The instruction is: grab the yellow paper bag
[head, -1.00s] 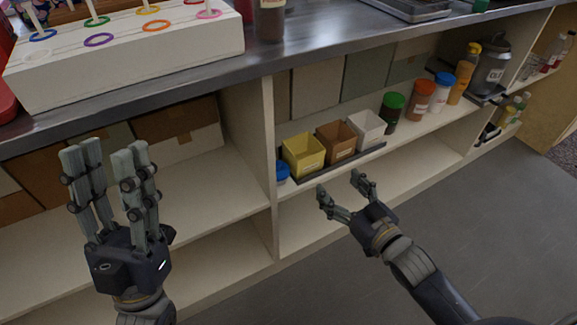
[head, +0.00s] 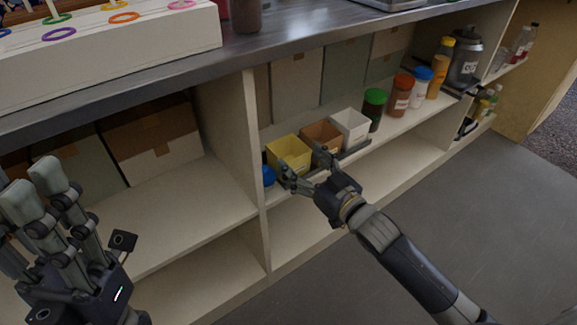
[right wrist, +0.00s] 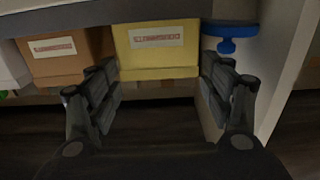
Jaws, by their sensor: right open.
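The yellow paper bag (head: 289,152) is an open-topped box shape with a pale label. My right gripper (head: 305,166) is open and in front of the bag. In the right wrist view its fingers (right wrist: 158,82) stand apart, one towards each side of the bag, with nothing held between them. My left gripper (head: 38,190) is open and empty at the left edge, partly cut off.
A brown bag (head: 320,138) and a white bag (head: 351,128) stand beside the yellow one. A blue-topped item (head: 268,175) is close on its other side, near the shelf divider (head: 232,135). Several jars stand farther right. The counter (head: 290,50) overhangs the shelf.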

